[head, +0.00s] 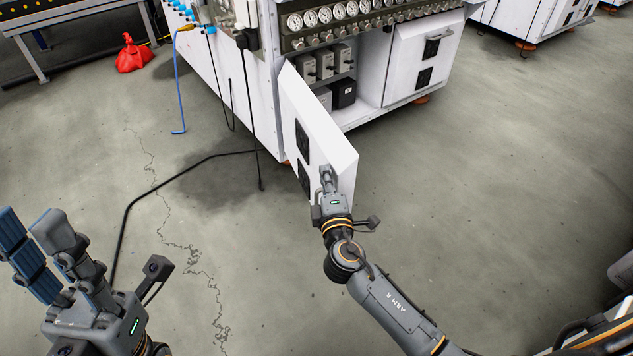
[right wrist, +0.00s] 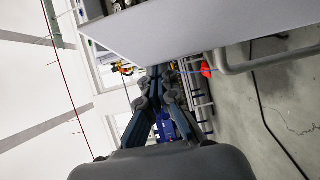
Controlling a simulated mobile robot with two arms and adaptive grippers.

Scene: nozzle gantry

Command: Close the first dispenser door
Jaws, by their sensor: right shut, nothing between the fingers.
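The first dispenser door (head: 318,130) is a white panel on the near cabinet (head: 235,85). It stands swung open, with the compartment behind it exposed. My right gripper (head: 325,172) is at the door's outer end, by its handle. It is shut and empty. In the right wrist view its fingertips (right wrist: 157,72) meet just below the white door panel (right wrist: 200,28), and a grey bar like a handle (right wrist: 265,58) shows to their right. Whether they touch the door is unclear. My left gripper (head: 25,222) is open and empty at lower left, far from the door.
A second door (head: 415,65) on the cabinet's right is closed. Dark boxes (head: 343,93) sit in the open compartment. A black cable (head: 165,182) and a blue hose (head: 178,100) hang to the floor. A red object (head: 134,55) lies at upper left. Floor right of the door is clear.

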